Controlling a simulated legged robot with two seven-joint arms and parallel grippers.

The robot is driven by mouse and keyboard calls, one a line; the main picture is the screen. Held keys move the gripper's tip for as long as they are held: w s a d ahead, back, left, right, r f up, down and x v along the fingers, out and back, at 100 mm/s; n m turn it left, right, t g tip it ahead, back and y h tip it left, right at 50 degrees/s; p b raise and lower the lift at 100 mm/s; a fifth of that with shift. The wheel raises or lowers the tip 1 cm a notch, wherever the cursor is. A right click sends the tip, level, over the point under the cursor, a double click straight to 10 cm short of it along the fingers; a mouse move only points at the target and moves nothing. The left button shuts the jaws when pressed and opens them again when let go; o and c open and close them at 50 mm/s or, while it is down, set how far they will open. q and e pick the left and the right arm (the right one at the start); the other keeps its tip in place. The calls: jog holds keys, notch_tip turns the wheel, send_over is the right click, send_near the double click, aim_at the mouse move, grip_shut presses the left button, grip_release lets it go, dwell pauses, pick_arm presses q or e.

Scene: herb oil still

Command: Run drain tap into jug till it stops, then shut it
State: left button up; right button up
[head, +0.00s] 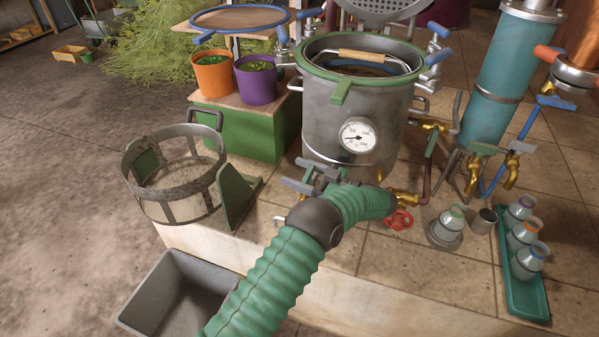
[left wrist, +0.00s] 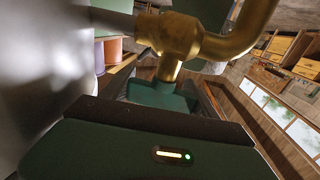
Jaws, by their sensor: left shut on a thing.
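The steel still pot (head: 325,115) with a round dial gauge (head: 357,137) stands at the middle of the head view. My left gripper (head: 325,178) is at the pot's lower front. In the left wrist view, the brass drain tap (left wrist: 180,38) fills the top, its stem running down to a green handle (left wrist: 160,95) between my fingers. The gripper is shut on that handle. My arm and gripper hide most of the tap in the head view. I cannot make out the tap's outlet, any flow or the jug. My right gripper is not in view.
A red handwheel (head: 398,220) sits close right of my arm. Right of it are a flask (head: 452,220), a metal cup (head: 484,221) and a teal tray (head: 522,290) of flasks. A mesh basket (head: 170,180) stands left. A grey bin (head: 150,310) is below the ledge.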

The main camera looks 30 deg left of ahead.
pick_arm(q)
jog(key=shift+g, duration=0.4)
jog(key=o, duration=1.4)
jog(key=shift+f, duration=0.1)
